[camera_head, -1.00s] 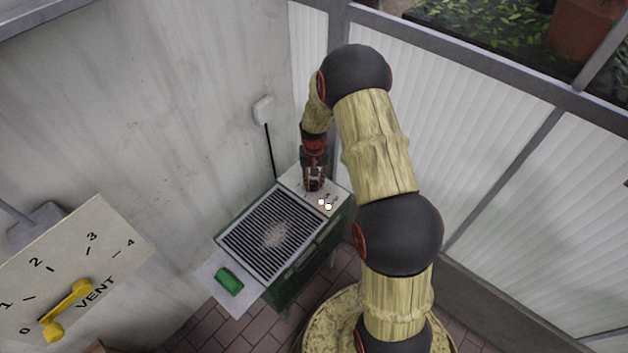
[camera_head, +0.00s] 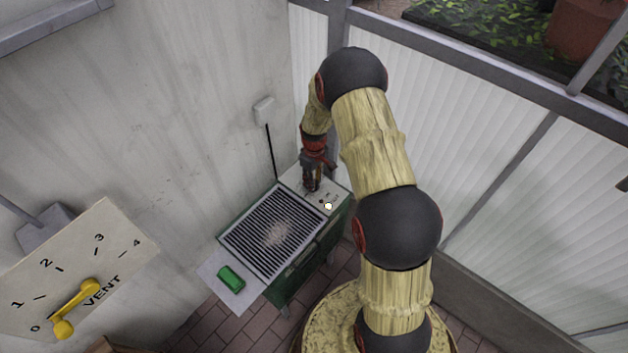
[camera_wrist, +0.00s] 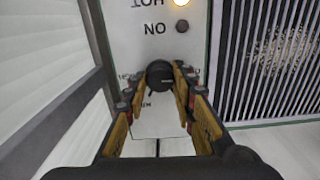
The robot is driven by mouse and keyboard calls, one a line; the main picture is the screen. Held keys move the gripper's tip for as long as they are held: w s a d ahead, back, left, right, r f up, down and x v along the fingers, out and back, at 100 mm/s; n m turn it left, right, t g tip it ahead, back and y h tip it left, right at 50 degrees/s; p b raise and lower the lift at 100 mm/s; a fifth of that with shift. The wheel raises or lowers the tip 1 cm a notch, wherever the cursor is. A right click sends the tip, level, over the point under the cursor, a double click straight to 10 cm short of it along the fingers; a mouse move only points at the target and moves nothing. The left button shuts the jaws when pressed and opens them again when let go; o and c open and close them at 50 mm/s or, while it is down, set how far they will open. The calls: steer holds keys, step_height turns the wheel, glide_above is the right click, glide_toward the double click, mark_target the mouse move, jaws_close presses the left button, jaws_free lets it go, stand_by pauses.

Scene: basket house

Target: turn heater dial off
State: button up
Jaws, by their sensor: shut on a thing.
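The black heater dial (camera_wrist: 160,74) sits on the heater's white control panel (camera_wrist: 145,42). My gripper (camera_wrist: 160,76) is shut on the dial, with a finger on either side of it. In the head view my gripper (camera_head: 311,188) is down at the panel (camera_head: 337,194) and hides the dial. By the dial, the ON lamp (camera_wrist: 182,26) looks dark and the HOT lamp (camera_wrist: 181,2) glows. Most marks around the dial are covered by the fingers, so I cannot read its setting.
The green heater (camera_head: 290,280) has a dark slatted grille (camera_head: 262,225) beside the panel. A green object (camera_head: 230,278) lies on its near side shelf. A VENT board with a yellow lever (camera_head: 75,305) stands at lower left. Walls close in behind and right.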

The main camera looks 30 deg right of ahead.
steer(key=shift+n, duration=0.3)
steer(key=o, duration=1.1)
steer(key=shift+c, duration=0.2)
steer(key=shift+o, duration=0.5)
steer(key=shift+r, duration=0.15)
step_height(320, 180, up, 12)
